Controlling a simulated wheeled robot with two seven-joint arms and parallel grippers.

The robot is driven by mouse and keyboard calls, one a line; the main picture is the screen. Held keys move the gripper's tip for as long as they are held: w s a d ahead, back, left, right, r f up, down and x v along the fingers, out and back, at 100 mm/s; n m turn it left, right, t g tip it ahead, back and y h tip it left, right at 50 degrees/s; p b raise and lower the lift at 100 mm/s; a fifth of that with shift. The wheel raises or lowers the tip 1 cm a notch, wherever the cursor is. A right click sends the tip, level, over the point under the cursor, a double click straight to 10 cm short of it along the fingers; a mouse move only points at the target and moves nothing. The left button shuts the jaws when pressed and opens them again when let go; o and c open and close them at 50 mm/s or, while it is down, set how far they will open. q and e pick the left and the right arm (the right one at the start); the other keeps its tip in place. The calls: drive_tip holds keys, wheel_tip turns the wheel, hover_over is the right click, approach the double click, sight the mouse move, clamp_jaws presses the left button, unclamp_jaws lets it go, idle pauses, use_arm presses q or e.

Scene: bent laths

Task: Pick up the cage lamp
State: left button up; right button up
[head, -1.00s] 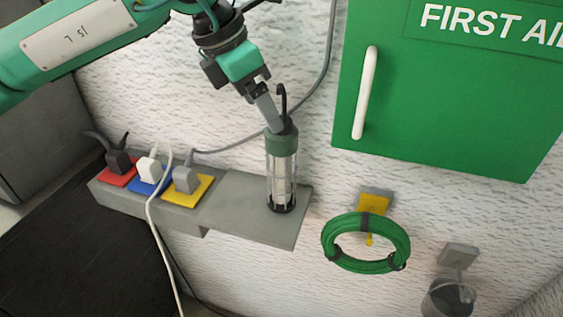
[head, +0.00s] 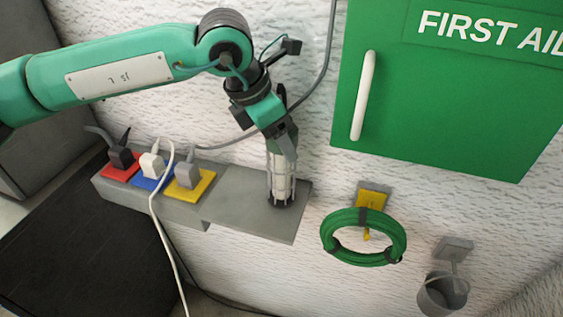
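The cage lamp (head: 281,180) stands upright on the right part of the grey ledge, a clear tube with a pale core inside a thin cage and a dark base. My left gripper (head: 280,150) is lowered over the lamp's upper part and hides its green collar and most of its hook. The fingers are in front of or around the lamp; I cannot tell whether they are closed on it. My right gripper is not in view.
Three plugs on red (head: 121,172), blue (head: 145,183) and yellow (head: 190,192) plates sit left on the grey ledge (head: 240,215). A white cable (head: 163,240) hangs down. A green cabinet (head: 450,110), green hose coil (head: 335,235) and grey cup (head: 442,295) are right.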

use_arm(q)
clamp_jaws()
drive_tip(key=shift+r, duration=0.1)
